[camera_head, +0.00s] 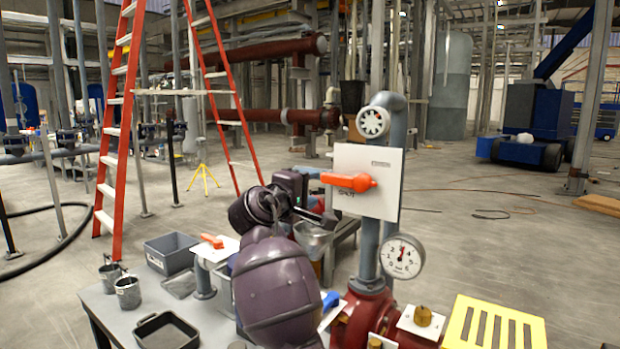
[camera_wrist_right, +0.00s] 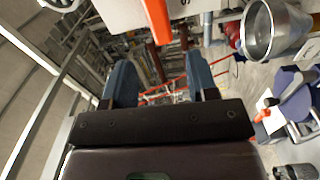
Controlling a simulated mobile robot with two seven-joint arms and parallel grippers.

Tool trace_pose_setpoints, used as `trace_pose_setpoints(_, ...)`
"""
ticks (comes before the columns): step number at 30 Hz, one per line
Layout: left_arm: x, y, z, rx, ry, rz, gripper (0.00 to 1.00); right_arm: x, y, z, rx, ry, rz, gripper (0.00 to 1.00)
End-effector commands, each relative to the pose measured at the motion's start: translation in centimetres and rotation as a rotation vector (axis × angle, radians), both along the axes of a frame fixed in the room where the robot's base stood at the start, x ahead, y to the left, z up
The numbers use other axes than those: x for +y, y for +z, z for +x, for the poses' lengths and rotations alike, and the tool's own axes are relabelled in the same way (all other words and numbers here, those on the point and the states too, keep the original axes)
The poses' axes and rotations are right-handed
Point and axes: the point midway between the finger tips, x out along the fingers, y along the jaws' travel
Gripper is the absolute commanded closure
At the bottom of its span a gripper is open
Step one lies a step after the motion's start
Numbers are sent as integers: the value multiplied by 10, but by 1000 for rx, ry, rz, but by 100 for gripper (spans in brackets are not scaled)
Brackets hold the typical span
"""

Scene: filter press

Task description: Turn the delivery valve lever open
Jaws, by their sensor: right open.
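A large orange lever (camera_head: 348,181) points left from its pivot on an upright white plate (camera_head: 385,205), which has a small label too small to read. My right gripper (camera_head: 312,173) is at the lever's free left end, with its blue fingers close to it; I cannot tell whether they touch. In the right wrist view the orange lever (camera_wrist_right: 156,20) shows above and between the spread fingers of the right gripper (camera_wrist_right: 160,74), and nothing is held. A second, smaller orange lever (camera_head: 212,240) sits on a white plate on the bench to the left. My left gripper does not show.
A metal bucket (camera_wrist_right: 275,30) hangs near the gripper. A yellow slotted panel (camera_head: 493,325) stands right.

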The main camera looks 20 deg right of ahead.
Motion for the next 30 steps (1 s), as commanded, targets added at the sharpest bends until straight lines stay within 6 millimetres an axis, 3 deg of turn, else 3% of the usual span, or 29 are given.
trace_pose_setpoints(8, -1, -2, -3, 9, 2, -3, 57, -10, -3, 1, 78, -25, -24, 47)
trace_pose_setpoints(22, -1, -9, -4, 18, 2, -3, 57, -74, -3, 38, 75, -24, -23, 47)
trace_pose_setpoints(30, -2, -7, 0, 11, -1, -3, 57, -93, -3, 50, 75, -22, -23, 47)
